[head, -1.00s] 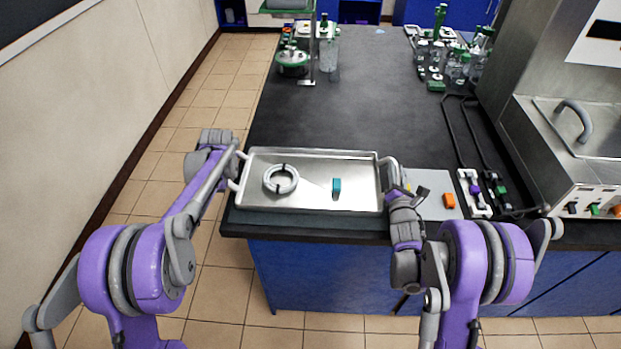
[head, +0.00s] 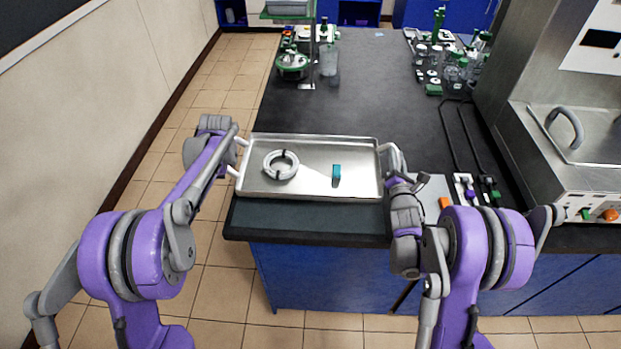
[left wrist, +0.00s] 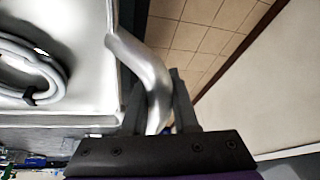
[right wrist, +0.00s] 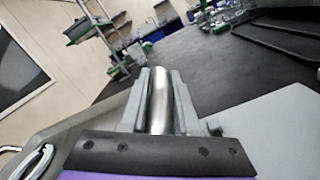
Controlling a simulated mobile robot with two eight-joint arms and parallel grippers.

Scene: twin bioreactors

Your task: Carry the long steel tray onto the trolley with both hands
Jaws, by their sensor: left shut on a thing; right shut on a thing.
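The long steel tray (head: 310,185) is level over the near end of the dark bench. It carries a coiled pale hose (head: 281,165) and a small teal block (head: 336,174). My left gripper is shut on the tray's left handle (left wrist: 150,75), its fingers (left wrist: 158,105) on either side of the bar. My right gripper (right wrist: 160,98) is shut on the right handle (right wrist: 160,110), which runs between its fingers. In the head view the right gripper (head: 396,175) partly hides that handle. I cannot make out a trolley.
A dark bench (head: 360,90) extends behind the tray, with a green-lidded vessel (head: 292,66) and glassware (head: 455,70) farther back. A pale plate (head: 432,190) and small clamps (head: 470,190) lie on the right. A steel sink unit (head: 590,150) stands at right. Tiled floor (head: 190,110) is clear on the left.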

